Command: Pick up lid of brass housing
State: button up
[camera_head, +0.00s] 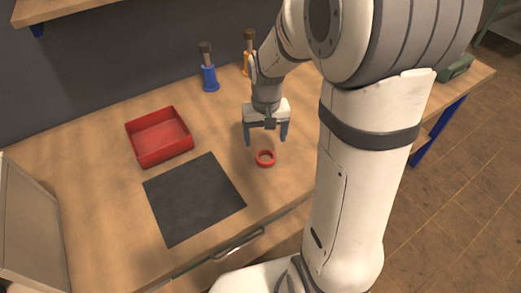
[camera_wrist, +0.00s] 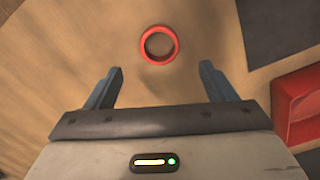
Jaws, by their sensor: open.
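No brass-coloured housing or lid can be made out in either view. A small red ring (camera_head: 265,158) lies on the wooden table, right of the black mat. It also shows in the wrist view (camera_wrist: 159,44), at the top centre, with bare wood visible through its middle. My gripper (camera_head: 266,141) is above the table just behind the ring, pointing down. In the wrist view my gripper (camera_wrist: 161,75) has its two fingers wide apart with nothing between them. The ring lies beyond the fingertips, roughly centred between them. My arm hides part of the table's right side.
A red open tray (camera_head: 160,137) stands left of my gripper, behind a black mat (camera_head: 194,198). A blue-based tool (camera_head: 209,72) and an orange-based tool (camera_head: 247,70) stand near the wall. A green object (camera_head: 457,68) is at the far right. Wood around the ring is clear.

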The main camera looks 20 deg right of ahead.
aim_at(265, 161)
jog(key=f, duration=0.7)
jog(key=shift+s, duration=0.2)
jog(key=shift+c, duration=0.2)
jog(key=c, duration=1)
